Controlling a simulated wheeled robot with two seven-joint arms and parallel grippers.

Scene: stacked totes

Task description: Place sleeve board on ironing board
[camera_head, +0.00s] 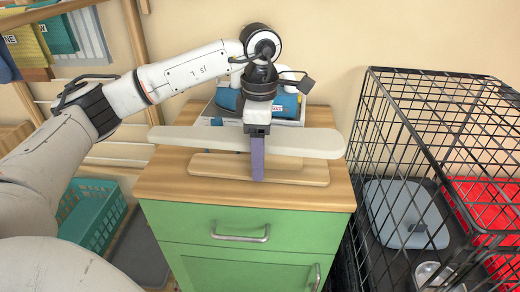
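The sleeve board (315,143) has a long pale padded top over a wooden base (310,176). It sits upright on the wooden top of a green cabinet. My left gripper (257,160) reaches down over its middle from above. One purple-grey finger shows in front of the padded top and ends near the base. The other finger is hidden, so I cannot tell whether the gripper is shut on the board. My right gripper is not in view. I do not see an ironing board that I can make out.
The green cabinet (236,259) stands against the wall. Behind the sleeve board is a light tray (291,123) with blue items. A black wire crate (440,90) stands close on the right. A teal basket (92,213) and a wooden rack (140,50) are on the left.

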